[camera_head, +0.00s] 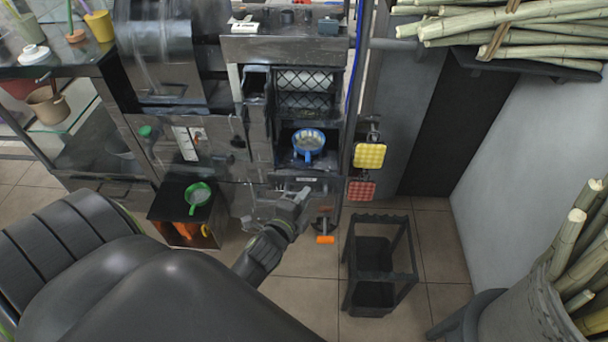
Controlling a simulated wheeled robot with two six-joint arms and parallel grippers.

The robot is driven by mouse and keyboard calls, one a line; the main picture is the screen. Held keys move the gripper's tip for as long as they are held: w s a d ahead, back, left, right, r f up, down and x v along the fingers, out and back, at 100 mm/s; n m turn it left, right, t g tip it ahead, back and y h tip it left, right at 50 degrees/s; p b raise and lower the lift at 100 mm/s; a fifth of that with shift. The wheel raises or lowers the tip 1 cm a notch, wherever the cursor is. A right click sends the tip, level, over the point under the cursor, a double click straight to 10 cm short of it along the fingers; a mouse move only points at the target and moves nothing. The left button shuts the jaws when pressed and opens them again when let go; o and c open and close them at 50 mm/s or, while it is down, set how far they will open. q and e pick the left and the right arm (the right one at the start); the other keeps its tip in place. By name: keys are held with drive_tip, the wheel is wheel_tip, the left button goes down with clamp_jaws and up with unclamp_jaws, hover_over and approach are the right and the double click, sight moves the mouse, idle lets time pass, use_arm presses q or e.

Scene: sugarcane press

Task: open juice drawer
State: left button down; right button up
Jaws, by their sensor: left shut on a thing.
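The press machine (292,48) stands at the back centre. Below its open bay is a grey drawer front (322,184), which I take for the juice drawer. My left gripper (301,195) reaches up to this front and is shut at it, on what seems to be the drawer handle. The fingers cover the handle, so the grip itself is hard to see. I cannot tell from above whether the drawer stands out at all. My right gripper is not in view.
A blue strainer (308,142) sits in the bay above the drawer. A green strainer (198,194) rests on a black box at left. A black rack (378,262) stands on the floor at right. Yellow (369,156) and red (361,190) pads hang beside the machine. Cane fills a bin at right.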

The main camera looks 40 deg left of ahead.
use_arm(q)
drive_tip(key=c, duration=1.5)
unclamp_jaws()
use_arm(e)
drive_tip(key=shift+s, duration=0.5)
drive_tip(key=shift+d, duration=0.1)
use_arm(q)
drive_tip(key=shift+s, duration=0.15)
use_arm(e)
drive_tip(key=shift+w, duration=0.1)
